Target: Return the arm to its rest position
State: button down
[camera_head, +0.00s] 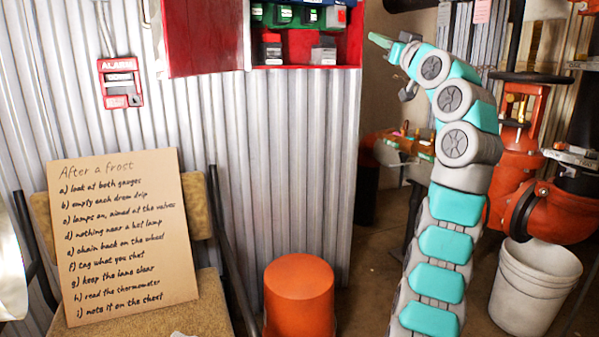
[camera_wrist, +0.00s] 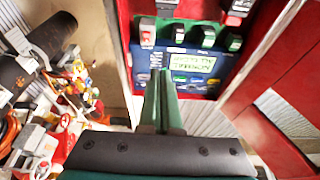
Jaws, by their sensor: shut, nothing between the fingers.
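My arm rises at the right of the head view and bends over at the top toward the left. My gripper (camera_head: 381,41) is at its end, just right of the open red cabinet (camera_head: 357,40), and appears apart from it. In the wrist view my gripper (camera_wrist: 161,78) has its two green fingers pressed together with nothing between them. They point toward the cabinet interior, where a blue panel (camera_wrist: 192,68) carries a pale label and several switch-like blocks. The base of my arm is out of view.
The cabinet door (camera_head: 203,38) stands open. A red alarm box (camera_head: 121,85) hangs on the corrugated wall. A chair holds a frost notice (camera_head: 125,240). An orange bucket (camera_head: 299,295), a white bucket (camera_head: 532,285) and red valve pipework (camera_head: 560,212) flank my arm.

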jog(key=w+d+m+g+h+p, duration=0.1)
jog(key=w+d+m+g+p, duration=0.1)
jog(key=w+m, duration=0.15)
jog(key=s+a+f+g+p, duration=0.25)
jog(key=a+f+g, duration=0.4)
jog(key=f, duration=0.35)
jog(key=s+a+f+g+h+p, duration=0.1)
jog(key=s+a+f+g, duration=0.2)
jog(key=s+f, duration=0.4)
jog(key=s+a+f+g+h+p, duration=0.1)
jog(key=s+a+f+g, duration=0.15)
jog(key=s+f, duration=0.5)
jog(key=s+d+f+g+h+p, duration=0.1)
jog(key=s+f, duration=0.6)
jog(key=s, duration=0.7)
jog(key=s+d+f+g+h+p, duration=0.1)
jog(key=s+f, duration=0.6)
jog(key=s, duration=0.8)
jog(key=s+d+f+g+h+p, duration=0.1)
jog(key=s+d+f+g+h, duration=0.2)
jog(key=s, duration=1.1)
notch_tip(320, 180, down, 4)
jog(key=d+g, duration=0.1)
jog(key=g, duration=0.2)
jog(key=shift+s+d+m, duration=0.15)
jog(key=shift+d+m, duration=0.15)
jog(key=shift+m, duration=0.05)
